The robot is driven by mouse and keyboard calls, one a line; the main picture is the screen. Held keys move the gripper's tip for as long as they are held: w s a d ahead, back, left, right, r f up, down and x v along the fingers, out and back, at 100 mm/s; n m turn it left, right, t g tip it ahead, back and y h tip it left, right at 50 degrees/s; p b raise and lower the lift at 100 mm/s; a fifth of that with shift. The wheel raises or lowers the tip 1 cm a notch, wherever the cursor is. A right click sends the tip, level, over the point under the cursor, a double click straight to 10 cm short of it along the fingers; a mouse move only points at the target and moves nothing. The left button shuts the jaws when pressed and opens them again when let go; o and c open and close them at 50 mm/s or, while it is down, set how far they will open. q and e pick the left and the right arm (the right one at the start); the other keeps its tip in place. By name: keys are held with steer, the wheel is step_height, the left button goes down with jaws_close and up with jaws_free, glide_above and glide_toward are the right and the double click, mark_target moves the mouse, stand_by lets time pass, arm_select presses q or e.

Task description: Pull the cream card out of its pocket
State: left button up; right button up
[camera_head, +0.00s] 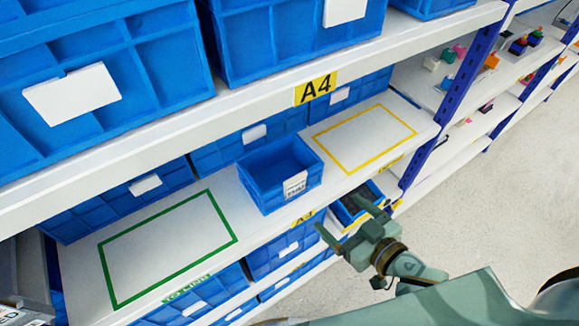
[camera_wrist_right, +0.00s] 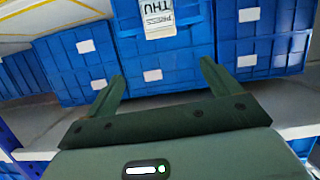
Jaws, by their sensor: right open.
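The cream card (camera_head: 295,185) with dark print sits in a pocket on the front of a small open blue bin (camera_head: 262,185) on the middle shelf. In the right wrist view the card (camera_wrist_right: 158,20) appears upside down, at the top middle on the blue bin's front. My right gripper (camera_head: 340,213) is open and empty, in front of the shelf, below and right of the card and apart from it. In the wrist view its two fingers (camera_wrist_right: 160,72) point toward the bins, with the card beyond them. My left gripper is not in view.
A green outlined area (camera_head: 168,245) left of the bin and a yellow outlined area (camera_head: 365,138) right of it are empty. Larger blue bins (camera_head: 285,35) stand on the shelf above, and several more sit below. A blue shelf post (camera_head: 425,150) stands at right.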

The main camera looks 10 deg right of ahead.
steer(key=w+f, duration=0.1)
steer(key=w, duration=0.2)
glide_toward(297, 178)
steer(key=w, duration=0.3)
steer(key=shift+m, duration=0.3)
steer(key=w+a, duration=0.1)
steer(key=w+f, duration=0.1)
steer(key=w+a+f+p, duration=0.1)
steer(key=shift+w+a+f, duration=0.1)
steer(key=shift+w+a, duration=0.2)
steer(key=shift+w, duration=0.05)
steer(key=shift+w+a+f, duration=0.15)
steer(key=shift+w+a, duration=0.05)
steer(key=shift+w, duration=0.2)
steer(key=shift+s+d, duration=0.1)
steer(key=shift+s, duration=0.05)
steer(key=shift+c, duration=0.9)
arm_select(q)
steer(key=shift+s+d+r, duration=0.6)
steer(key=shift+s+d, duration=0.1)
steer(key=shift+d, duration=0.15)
arm_select(e)
steer(key=c, duration=0.9)
